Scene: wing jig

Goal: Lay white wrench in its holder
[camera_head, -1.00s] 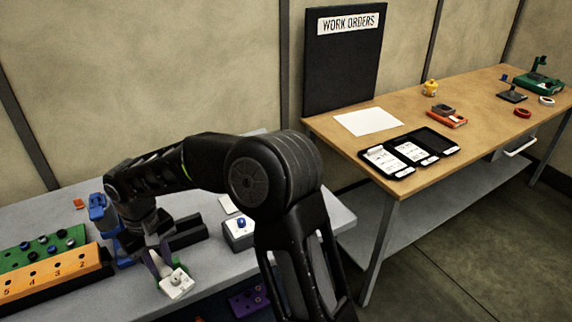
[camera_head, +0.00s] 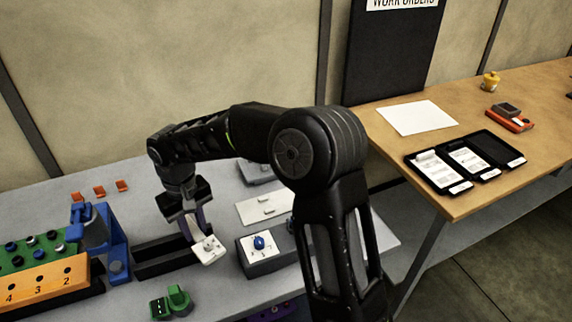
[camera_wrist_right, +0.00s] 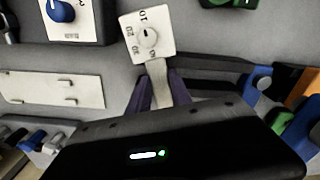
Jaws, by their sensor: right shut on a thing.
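The white wrench (camera_head: 208,249) has a pale square head marked 10, with a round knob on it. My right gripper (camera_head: 194,226) is shut on its handle and holds it tilted, head outward, seemingly above the grey bench. In the right wrist view the wrench (camera_wrist_right: 148,38) sticks out from between the purple fingers of the gripper (camera_wrist_right: 155,95). A flat white plate with small raised pegs (camera_head: 265,208), which looks like a holder, lies empty behind the blue-knobbed block. This plate (camera_wrist_right: 52,90) is left of the wrench in the wrist view. My left gripper is not in view.
A grey block with a blue knob (camera_head: 262,262) stands just right of the wrench. A black channel (camera_head: 165,262), a blue stand (camera_head: 115,255) and a numbered orange block (camera_head: 45,280) lie left. A green part (camera_head: 170,303) is in front. The wooden table (camera_head: 460,205) stands right.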

